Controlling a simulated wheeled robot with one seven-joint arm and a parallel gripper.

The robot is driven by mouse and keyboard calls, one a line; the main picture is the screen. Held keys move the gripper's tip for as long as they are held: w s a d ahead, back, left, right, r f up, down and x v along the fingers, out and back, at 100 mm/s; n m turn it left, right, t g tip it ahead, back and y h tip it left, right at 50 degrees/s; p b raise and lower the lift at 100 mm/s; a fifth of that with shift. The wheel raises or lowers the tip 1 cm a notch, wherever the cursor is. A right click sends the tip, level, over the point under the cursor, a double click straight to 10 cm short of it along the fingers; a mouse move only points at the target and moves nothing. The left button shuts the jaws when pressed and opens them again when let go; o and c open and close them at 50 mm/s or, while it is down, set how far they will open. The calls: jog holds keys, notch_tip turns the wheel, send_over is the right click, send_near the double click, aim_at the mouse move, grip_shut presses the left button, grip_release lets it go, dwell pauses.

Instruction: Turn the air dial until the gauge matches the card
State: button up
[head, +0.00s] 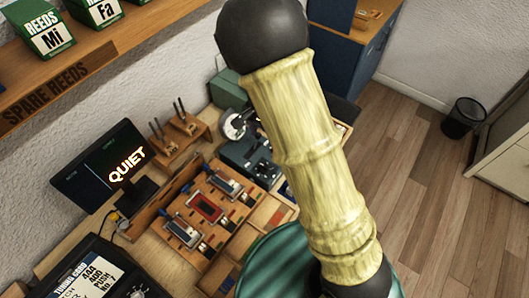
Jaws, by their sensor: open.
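A white card (92,277) with black print and a dark header that seems to read "TUNING CARD" sits at the lower left, on a black case (60,262). I cannot pick out the air dial for sure. My yellow arm link crosses the middle and hides part of the bench. My gripper is not in view.
A monitor (108,170) reading "QUIET" stands at the bench's left. Wooden trays (210,205) with small metal parts fill the middle. A shelf (45,92) labelled "SPARE REEDS" holds green boxes above left. A bin (463,117) stands on the clear floor at right.

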aim_at(264, 165)
notch_tip(264, 165, down, 17)
jog(key=p, duration=0.3)
jog(key=shift+d+f, duration=0.1)
jog(key=shift+f, duration=0.1)
dwell(0.7)
jog(key=c, duration=1)
